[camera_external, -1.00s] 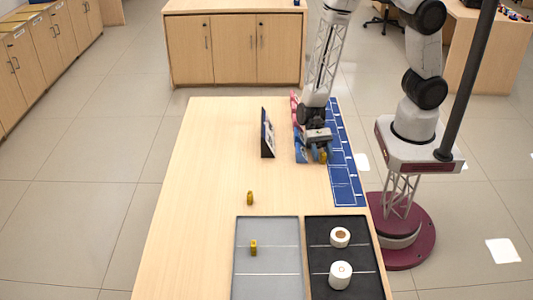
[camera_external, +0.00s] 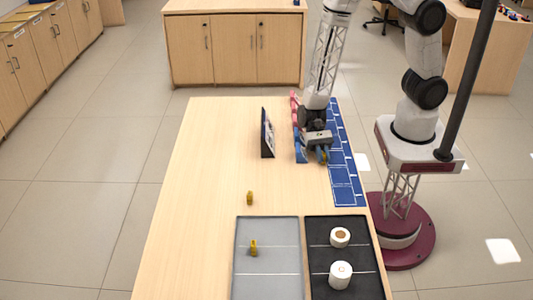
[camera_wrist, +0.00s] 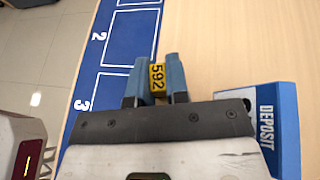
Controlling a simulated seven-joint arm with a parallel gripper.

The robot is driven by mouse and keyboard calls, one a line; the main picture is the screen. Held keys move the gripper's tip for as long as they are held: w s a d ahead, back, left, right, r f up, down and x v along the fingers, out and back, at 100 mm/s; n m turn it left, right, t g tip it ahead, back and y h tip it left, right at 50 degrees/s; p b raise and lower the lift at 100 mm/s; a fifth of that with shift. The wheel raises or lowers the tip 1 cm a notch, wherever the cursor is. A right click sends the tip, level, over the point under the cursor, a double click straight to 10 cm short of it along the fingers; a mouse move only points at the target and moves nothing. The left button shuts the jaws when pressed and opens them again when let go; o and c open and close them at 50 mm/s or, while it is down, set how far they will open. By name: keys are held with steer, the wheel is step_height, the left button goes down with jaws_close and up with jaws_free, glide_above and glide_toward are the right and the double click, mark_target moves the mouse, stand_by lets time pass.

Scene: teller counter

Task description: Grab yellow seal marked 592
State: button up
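The yellow seal marked 592 (camera_wrist: 157,77) shows in the wrist view between the two blue fingertips of my gripper (camera_wrist: 157,84). The fingers are close together, one on each side of it, and it fills the gap between them. Its number faces the camera. In the external view my gripper (camera_external: 319,155) is low over the right side of the counter, beside the blue strip, and mostly hides this seal. Two other yellow seals are apart from my gripper: one stands on the bare wood (camera_external: 250,198), one on the grey tray (camera_external: 254,247). Their marks are too small to read.
A blue numbered strip (camera_external: 346,180) runs along the counter's right edge. A blue DEPOSIT holder (camera_wrist: 287,128) is close to the right of my gripper. A dark upright stand (camera_external: 267,133) is further left. A black tray (camera_external: 321,279) holds two white rolls. The counter's left side is clear.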

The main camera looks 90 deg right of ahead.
jaws_close()
steer(key=shift+r, duration=0.2)
steer(key=shift+r, duration=1.1)
steer(key=s+d+r, duration=0.2)
steer(key=s+d, duration=0.6)
steer(key=s, duration=0.5)
steer(key=shift+s+d+r, duration=0.15)
steer(key=shift+s+r, duration=0.05)
steer(key=shift+s, duration=0.15)
